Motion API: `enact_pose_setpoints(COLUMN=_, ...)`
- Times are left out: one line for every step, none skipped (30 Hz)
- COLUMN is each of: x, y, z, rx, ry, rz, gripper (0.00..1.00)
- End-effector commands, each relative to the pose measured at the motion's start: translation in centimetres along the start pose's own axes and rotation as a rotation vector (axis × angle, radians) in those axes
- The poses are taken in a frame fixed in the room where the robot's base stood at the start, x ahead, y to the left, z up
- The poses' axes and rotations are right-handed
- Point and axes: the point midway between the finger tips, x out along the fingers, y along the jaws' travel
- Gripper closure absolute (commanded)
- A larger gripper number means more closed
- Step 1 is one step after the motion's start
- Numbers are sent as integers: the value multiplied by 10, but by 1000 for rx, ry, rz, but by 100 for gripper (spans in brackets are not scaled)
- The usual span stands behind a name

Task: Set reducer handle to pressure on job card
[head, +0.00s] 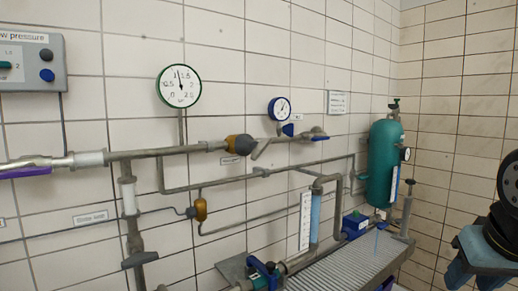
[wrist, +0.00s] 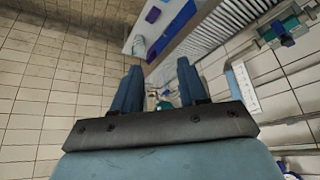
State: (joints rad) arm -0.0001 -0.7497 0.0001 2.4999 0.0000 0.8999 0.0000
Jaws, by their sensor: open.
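A brass-coloured fitting with a dark round cap (head: 238,144) sits on the grey pipe in the head view. A grey lever (head: 262,149) stands out at its right; I take this to be the reducer handle, but no label is readable. A large green-rimmed gauge (head: 180,87) above has its needle pointing nearly straight up, near 1. A white card (head: 338,102) on the wall may be the job card; its text is too small to read. My gripper (head: 478,277) is at the lower right, well away from the pipes. In the wrist view my gripper (wrist: 158,82) is open and empty.
A blue-rimmed gauge (head: 279,109) and a blue-handled valve (head: 313,134) are on the right-hand pipework. A green tank (head: 384,163) stands near the corner. A ribbed grey bench (head: 345,268) runs below. A grey control box (head: 30,62) hangs at the upper left.

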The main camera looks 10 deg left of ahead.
Motion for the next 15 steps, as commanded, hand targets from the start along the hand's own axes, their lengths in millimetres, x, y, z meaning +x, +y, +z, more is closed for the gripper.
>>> enact_pose_setpoints(x=0, y=0, z=0, rx=0, ry=0, rz=0, gripper=57)
enact_pose_setpoints(x=0, y=0, z=0, rx=0, ry=1, rz=0, gripper=57)
enact_pose_setpoints(x=0, y=0, z=0, rx=0, ry=1, rz=0, gripper=57)
enact_pose_setpoints(x=0, y=0, z=0, rx=0, ry=0, rz=0, gripper=57)
enact_pose_setpoints(x=0, y=0, z=0, rx=0, ry=0, rz=0, gripper=57)
enact_pose_setpoints(x=0, y=0, z=0, rx=0, ry=0, rz=0, gripper=55)
enact_pose_setpoints(x=0, y=0, z=0, rx=-1, ry=1, rz=0, gripper=52)
enact_pose_setpoints(x=0, y=0, z=-2, rx=-5, ry=4, rz=0, gripper=49)
enact_pose_setpoints(x=0, y=-1, z=-5, rx=-14, ry=13, rz=0, gripper=45)
enact_pose_setpoints(x=1, y=-1, z=-9, rx=-25, ry=24, rz=0, gripper=42)
enact_pose_setpoints(x=2, y=-2, z=-14, rx=-39, ry=38, rz=0, gripper=39)
enact_pose_setpoints(x=4, y=-4, z=-23, rx=-65, ry=63, rz=1, gripper=35)
enact_pose_setpoints(x=5, y=-7, z=-31, rx=-89, ry=87, rz=1, gripper=33)
enact_pose_setpoints(x=7, y=-9, z=-41, rx=-116, ry=116, rz=0, gripper=30)
enact_pose_setpoints(x=9, y=-13, z=-55, rx=-159, ry=160, rz=-1, gripper=26)
